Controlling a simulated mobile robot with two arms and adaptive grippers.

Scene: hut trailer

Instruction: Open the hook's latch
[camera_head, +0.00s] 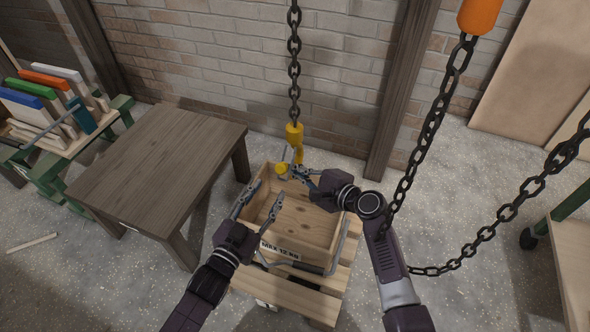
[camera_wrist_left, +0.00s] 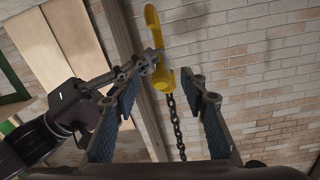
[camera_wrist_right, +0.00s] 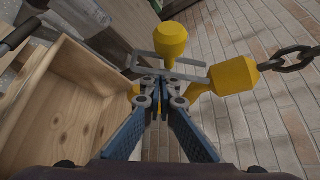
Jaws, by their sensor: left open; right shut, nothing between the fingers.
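A yellow hook (camera_head: 299,152) hangs from a dark chain (camera_head: 294,60) above the far side of an open wooden crate. In the right wrist view the hook (camera_wrist_right: 234,76) carries a grey bar-like latch (camera_wrist_right: 190,61) across its opening, with the yellow hook tip (camera_wrist_right: 170,40) beside it. My right gripper (camera_head: 299,173) is shut and empty, its fingertips at the latch; contact is unclear in the right wrist view (camera_wrist_right: 158,82). My left gripper (camera_head: 268,192) is open and empty over the crate, short of the hook. The hook also shows between its fingers in the left wrist view (camera_wrist_left: 163,76).
The wooden crate (camera_head: 322,222) stands on a pallet (camera_head: 285,302), with grey bar handles. A brown table (camera_head: 165,165) stands at left, near a green rack (camera_head: 60,150). Another chain (camera_head: 430,130) with an orange block (camera_head: 479,15) hangs at right, close to my right arm.

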